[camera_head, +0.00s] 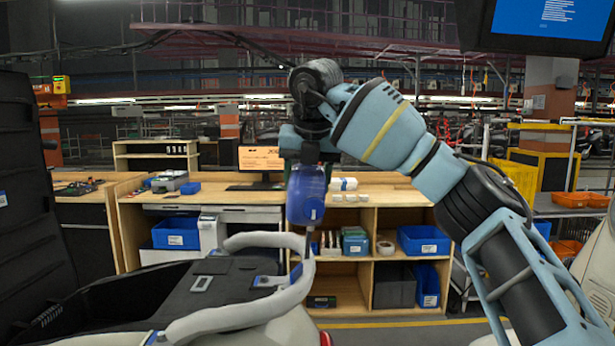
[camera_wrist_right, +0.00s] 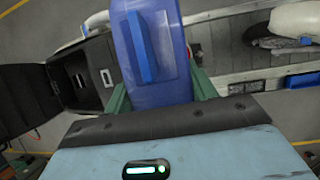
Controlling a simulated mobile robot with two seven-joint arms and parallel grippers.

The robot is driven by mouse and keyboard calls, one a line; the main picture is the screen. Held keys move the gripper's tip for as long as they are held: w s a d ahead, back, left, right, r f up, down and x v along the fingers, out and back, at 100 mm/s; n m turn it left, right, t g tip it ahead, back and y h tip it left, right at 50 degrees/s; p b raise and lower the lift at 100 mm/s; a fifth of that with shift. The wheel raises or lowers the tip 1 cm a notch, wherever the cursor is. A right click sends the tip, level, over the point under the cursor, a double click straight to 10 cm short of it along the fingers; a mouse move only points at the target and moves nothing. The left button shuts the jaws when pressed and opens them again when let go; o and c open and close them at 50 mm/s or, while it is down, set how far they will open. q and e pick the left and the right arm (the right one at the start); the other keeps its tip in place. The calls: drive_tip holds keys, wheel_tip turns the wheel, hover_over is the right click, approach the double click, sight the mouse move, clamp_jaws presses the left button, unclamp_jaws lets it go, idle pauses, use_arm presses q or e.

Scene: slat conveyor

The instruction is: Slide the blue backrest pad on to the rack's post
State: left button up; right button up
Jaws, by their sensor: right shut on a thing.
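The blue backrest pad (camera_head: 306,196) hangs upright below my right gripper (camera_head: 307,158) in the head view. In the right wrist view, the green fingers of my right gripper (camera_wrist_right: 160,92) are on both sides of the pad (camera_wrist_right: 178,50), shut on it. The rack's pale grey curved tubes (camera_head: 265,241) are just below the pad. A thin dark upright piece, seemingly the post (camera_head: 309,233), shows between the pad's lower edge and the tube. I cannot tell whether the post is inside the pad. My left gripper is out of view.
An open black top box with its raised lid (camera_head: 25,195) is at the left, beside the rack. Behind stands a wooden workbench (camera_head: 385,186) with blue bins (camera_head: 423,240) and a monitor (camera_head: 261,159). A screen (camera_head: 548,22) hangs at the upper right.

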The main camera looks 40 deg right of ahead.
drive_tip(key=shift+f, duration=0.95)
drive_tip(key=o, duration=1.3)
drive_tip(key=shift+a, duration=0.1)
drive_tip(key=shift+v, duration=3.9)
